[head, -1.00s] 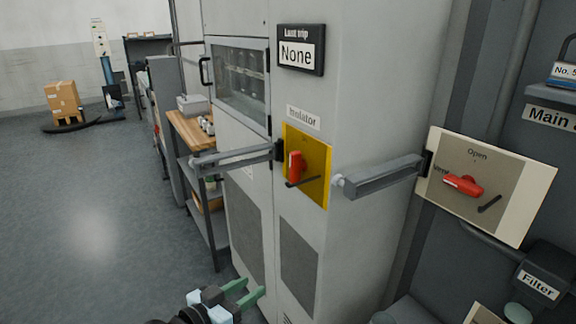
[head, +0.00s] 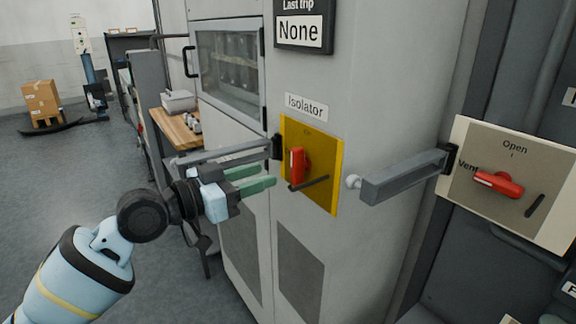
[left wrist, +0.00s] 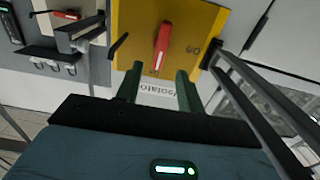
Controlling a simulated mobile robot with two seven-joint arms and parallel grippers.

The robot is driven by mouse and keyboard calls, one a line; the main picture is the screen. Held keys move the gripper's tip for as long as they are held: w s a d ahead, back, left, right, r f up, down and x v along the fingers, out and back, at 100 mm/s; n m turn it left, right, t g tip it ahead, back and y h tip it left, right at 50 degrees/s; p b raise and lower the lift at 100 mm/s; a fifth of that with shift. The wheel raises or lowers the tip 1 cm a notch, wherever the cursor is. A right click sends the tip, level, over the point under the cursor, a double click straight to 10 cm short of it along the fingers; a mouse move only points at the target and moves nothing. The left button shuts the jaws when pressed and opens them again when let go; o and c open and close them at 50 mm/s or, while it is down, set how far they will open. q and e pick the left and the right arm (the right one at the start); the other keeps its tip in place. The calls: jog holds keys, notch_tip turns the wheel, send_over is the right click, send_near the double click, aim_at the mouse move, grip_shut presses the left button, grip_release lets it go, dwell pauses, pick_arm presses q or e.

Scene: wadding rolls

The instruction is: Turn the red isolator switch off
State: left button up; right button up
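The red isolator switch (head: 298,165) sits on a yellow plate (head: 325,195) on the grey cabinet, under the label "Isolator" (head: 306,107). Its handle stands roughly upright. My left gripper (head: 262,179) points at the plate from the left, its green fingers apart with nothing between them. In the left wrist view, the red handle (left wrist: 162,48) lies just beyond the gap between the fingertips (left wrist: 158,75), apart from them. My right gripper is not in view.
A grey bar with a white knob (head: 395,178) juts out right of the plate. Another bar (head: 225,152) juts out on the left, close above my left gripper. A second red switch, "Vent" (head: 498,185), is on a panel at right. A wooden-topped bench (head: 172,125) stands behind.

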aim_at(292, 165)
pick_arm(q)
jog(key=x, duration=0.7)
jog(key=shift+w+d+p, duration=0.2)
jog(key=shift+p, duration=0.2)
grip_shut()
